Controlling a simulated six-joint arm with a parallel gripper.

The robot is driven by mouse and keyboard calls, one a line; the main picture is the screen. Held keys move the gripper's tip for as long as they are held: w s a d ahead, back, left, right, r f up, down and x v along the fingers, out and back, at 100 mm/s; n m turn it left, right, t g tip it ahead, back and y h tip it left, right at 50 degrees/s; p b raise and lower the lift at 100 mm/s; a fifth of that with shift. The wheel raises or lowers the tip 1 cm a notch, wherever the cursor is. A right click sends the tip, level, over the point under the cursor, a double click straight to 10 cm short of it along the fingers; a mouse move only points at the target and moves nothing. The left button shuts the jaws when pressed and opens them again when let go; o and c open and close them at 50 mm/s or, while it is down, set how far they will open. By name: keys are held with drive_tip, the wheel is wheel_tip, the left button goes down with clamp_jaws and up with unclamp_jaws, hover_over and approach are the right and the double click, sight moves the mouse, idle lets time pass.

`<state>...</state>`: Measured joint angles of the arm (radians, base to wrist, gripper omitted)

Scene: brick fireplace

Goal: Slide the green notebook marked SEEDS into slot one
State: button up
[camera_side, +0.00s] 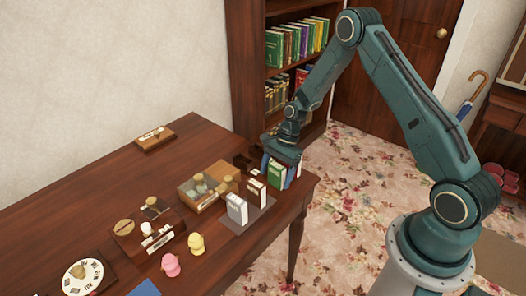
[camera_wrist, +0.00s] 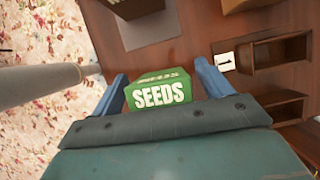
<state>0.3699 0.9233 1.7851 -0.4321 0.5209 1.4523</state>
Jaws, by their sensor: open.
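The green notebook (camera_wrist: 160,93) marked SEEDS stands between the two blue fingers of my gripper (camera_wrist: 162,88) in the wrist view. The fingers are open, one on each side of it; I cannot tell whether either touches it. In the side view the green notebook (camera_side: 277,176) shows below my gripper (camera_side: 278,165), near the table's far right corner. I cannot read which compartment is slot one.
A grey mat (camera_side: 262,209) lies nearer on the table, with a white-paged book (camera_side: 237,209) standing on it. A wooden box (camera_side: 187,189) of small items is left of it. Yellow (camera_side: 196,243) and pink (camera_side: 171,265) small figures stand near the front edge.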

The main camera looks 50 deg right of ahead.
drive_tip(key=shift+a+f, duration=0.2)
drive_tip(key=shift+f, duration=0.25)
drive_tip(key=shift+c, duration=0.5)
drive_tip(key=c, duration=1)
